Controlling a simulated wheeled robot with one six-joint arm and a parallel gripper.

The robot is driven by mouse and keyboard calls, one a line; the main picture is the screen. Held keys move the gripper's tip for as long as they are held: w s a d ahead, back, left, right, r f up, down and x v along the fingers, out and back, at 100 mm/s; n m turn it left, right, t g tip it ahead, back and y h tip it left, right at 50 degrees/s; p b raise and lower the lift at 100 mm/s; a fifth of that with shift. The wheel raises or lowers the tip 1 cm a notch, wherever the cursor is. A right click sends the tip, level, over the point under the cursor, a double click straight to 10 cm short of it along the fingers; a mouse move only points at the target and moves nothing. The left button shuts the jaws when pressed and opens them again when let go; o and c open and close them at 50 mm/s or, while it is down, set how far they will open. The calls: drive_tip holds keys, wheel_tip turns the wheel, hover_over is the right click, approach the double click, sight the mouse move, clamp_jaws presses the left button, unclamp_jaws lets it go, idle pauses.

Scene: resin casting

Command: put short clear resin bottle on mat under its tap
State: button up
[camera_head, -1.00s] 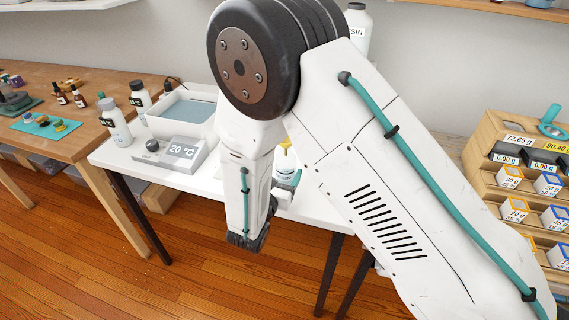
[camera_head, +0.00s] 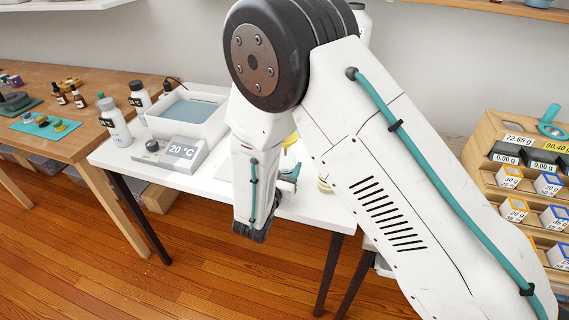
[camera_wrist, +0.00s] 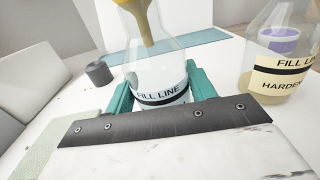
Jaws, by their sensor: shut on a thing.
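A clear bottle with a FILL LINE label (camera_wrist: 160,92) stands upright between the teal fingers of my gripper (camera_wrist: 163,96) in the wrist view. The gripper is shut on it. A yellow funnel-like piece (camera_wrist: 145,22) reaches down into the bottle's neck; its upper end is cut off. In the head view my gripper (camera_head: 289,178) is over the white table, and my arm hides most of the bottle. A pale green mat (camera_wrist: 62,142) lies to the left of the gripper in the wrist view. No tap can be made out clearly.
A second clear bottle labelled HARDENER (camera_wrist: 275,72) stands close on the right, with amber contents. A teal strip (camera_wrist: 190,46) lies behind. A white water bath (camera_head: 190,115) with a 20 °C display (camera_head: 181,152) stands at the left of the white table (camera_head: 165,178).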

drive_tip(key=shift+r, duration=1.45)
